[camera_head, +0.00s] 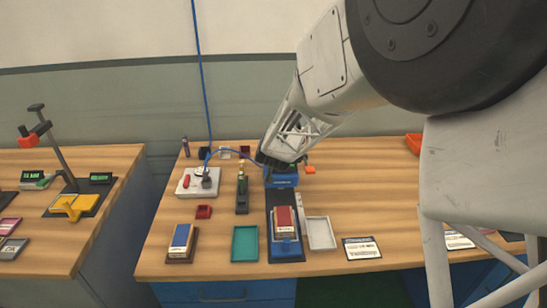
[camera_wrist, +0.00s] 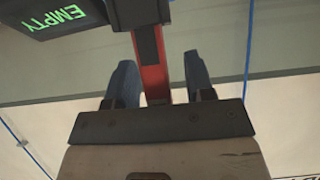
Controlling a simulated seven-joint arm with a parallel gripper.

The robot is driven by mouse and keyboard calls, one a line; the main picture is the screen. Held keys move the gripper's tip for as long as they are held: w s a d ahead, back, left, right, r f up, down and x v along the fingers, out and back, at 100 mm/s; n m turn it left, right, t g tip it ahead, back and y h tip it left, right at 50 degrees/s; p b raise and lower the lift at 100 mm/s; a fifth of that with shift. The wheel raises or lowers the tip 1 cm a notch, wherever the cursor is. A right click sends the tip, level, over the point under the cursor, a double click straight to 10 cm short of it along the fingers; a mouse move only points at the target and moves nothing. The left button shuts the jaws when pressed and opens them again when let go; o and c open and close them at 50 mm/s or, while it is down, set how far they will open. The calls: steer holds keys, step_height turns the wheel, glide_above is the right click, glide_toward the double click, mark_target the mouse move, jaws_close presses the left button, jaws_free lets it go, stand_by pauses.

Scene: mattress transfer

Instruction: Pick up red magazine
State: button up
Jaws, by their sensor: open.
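A red block with a pale lower side, which looks like the red magazine (camera_head: 285,220), stands in a blue and dark fixture (camera_head: 285,249) on the wooden bench in the head view. My gripper (camera_wrist: 159,76) is open in the wrist view, with its two blue-grey fingers apart. A red upright strip (camera_wrist: 153,84) with a dark face shows between the fingers; I cannot tell what it is or whether they touch it. In the head view my arm ends above the bench, behind the red magazine, and the fingertips are not clear there.
A blue-topped block (camera_head: 181,239) stands to the left. A teal tray (camera_head: 244,244) and a grey tray (camera_head: 320,233) flank the fixture. A printed card (camera_head: 361,248) lies to the right. A dark display reading EMPTY (camera_wrist: 60,18) shows in the wrist view. A blue cable (camera_head: 203,80) hangs down.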

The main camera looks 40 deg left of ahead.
jaws_close()
stand_by(0.3)
step_height(320, 180, up, 10)
stand_by(0.9)
stand_by(0.5)
